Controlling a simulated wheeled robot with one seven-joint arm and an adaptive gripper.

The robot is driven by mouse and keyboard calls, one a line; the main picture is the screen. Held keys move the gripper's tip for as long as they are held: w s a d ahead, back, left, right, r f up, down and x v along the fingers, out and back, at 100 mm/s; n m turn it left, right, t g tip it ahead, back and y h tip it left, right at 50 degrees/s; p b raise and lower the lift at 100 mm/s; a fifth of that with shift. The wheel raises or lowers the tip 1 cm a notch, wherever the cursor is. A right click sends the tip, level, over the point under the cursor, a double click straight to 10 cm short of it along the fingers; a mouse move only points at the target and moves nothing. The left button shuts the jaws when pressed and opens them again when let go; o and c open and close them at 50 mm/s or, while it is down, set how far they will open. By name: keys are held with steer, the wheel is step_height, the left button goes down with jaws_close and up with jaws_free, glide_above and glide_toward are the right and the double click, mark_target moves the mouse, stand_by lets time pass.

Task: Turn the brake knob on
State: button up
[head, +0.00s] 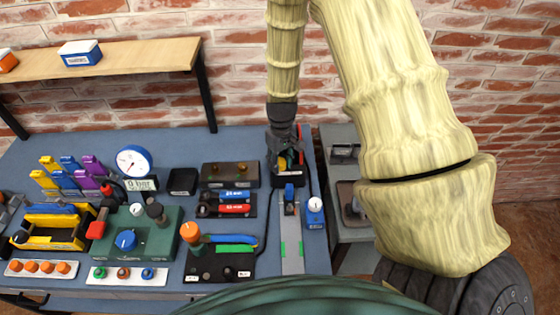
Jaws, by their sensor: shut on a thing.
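My gripper (287,160) points down at the far end of the grey rail, near the back of the bench. It is shut on a small part with red and green on it, mostly hidden by the fingers. No label reads as brake, so I cannot tell which knob is the brake knob. Knobs in view are a white-topped knob (315,205) on a small blue box right of the rail, a blue knob (126,240) on the green box (150,246), and an orange-topped lever (191,234) on a black box.
The blue bench (300,262) is crowded. A round gauge (133,161) and a display (141,184) stand at the back left. A grey rail (291,235) carries a blue block (289,194). A wooden shelf (130,60) hangs above left. A grey side table (345,230) stands right.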

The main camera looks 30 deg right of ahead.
mark_target(281, 161)
steer(key=shift+m, duration=0.7)
steer(key=o, duration=1)
steer(key=shift+o, duration=0.2)
steer(key=shift+r, duration=0.1)
step_height(281, 161, up, 12)
steer(key=shift+d, duration=0.1)
